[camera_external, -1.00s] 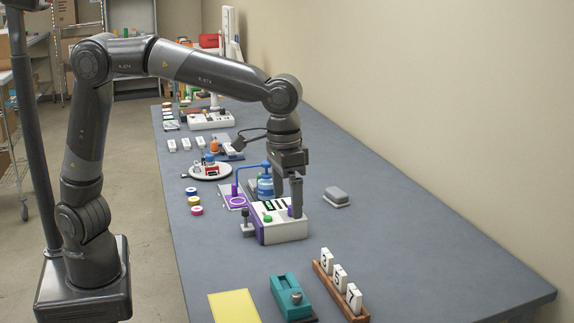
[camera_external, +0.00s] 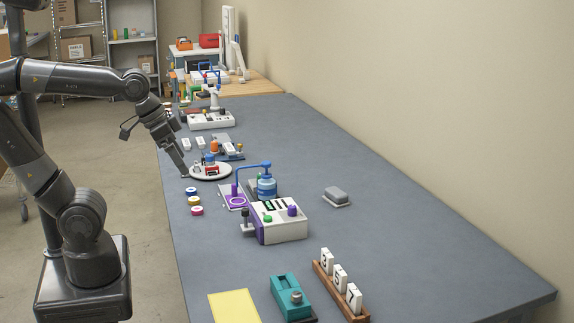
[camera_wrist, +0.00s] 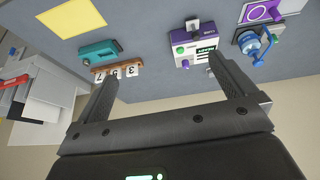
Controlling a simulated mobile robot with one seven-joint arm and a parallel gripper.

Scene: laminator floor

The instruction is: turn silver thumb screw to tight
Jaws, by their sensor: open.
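A teal device (camera_external: 291,296) stands near the front of the table, with a silver knob (camera_external: 296,297) on its top that looks like the thumb screw. Its tightness cannot be told. The teal device also shows in the wrist view (camera_wrist: 98,50), upper left. A white and purple machine (camera_external: 280,221) stands farther back, with a grey knob (camera_external: 245,215) on its left side. My gripper (camera_external: 185,173) is at the table's left edge, near the round white tray and well away from the teal device. In the wrist view my gripper (camera_wrist: 162,75) has its fingers wide apart with nothing between them.
A wooden rack (camera_external: 333,293) with number tiles stands close right of the teal device, and a yellow sheet (camera_external: 234,306) lies left of it. A round white tray (camera_external: 225,174) holds small items. The table's right side is mostly clear.

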